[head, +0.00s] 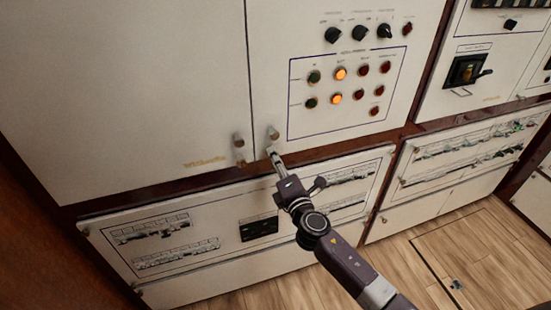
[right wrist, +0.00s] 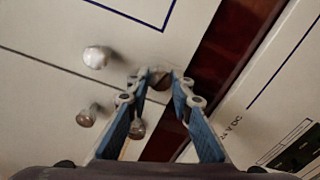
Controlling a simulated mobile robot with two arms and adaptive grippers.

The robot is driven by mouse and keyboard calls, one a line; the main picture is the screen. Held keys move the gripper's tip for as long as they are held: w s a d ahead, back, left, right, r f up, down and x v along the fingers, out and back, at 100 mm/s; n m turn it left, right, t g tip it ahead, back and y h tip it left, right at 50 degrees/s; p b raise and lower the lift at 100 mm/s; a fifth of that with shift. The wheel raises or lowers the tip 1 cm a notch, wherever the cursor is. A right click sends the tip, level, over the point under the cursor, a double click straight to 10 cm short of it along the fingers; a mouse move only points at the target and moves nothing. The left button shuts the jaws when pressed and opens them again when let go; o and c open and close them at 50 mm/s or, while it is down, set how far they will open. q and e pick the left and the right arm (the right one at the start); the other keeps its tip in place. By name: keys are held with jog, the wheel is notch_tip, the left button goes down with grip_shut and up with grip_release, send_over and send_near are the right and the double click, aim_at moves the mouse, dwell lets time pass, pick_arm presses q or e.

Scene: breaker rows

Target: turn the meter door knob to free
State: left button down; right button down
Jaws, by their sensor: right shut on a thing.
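Small round metal door knobs sit in pairs on both sides of the seam between two cream doors. The left door (head: 140,80) has an upper knob (head: 239,140) and a lower one, near its lower right corner. The right door has an upper knob (head: 273,132), which also shows in the right wrist view (right wrist: 96,57). My right gripper (head: 273,153) is at that door's lower knob (right wrist: 160,79), with its fingertips closed around it; the fingers partly hide it. No readable marking shows which way the knob is turned. My left gripper is not in view.
The right door carries black rotary switches (head: 358,32) and several red and orange lamps (head: 341,73) above the knobs. A dark red-brown frame strip (head: 150,190) runs below the doors. Lower breaker panels (head: 240,250) stand close beneath my right arm. Wooden floor lies at lower right.

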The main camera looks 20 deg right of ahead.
jog(key=shift+f+n, duration=0.1)
jog(key=shift+n, duration=1.8)
jog(key=c, duration=1.7)
grip_release()
jog(key=s, duration=1.2)
jog(key=shift+d, duration=0.2)
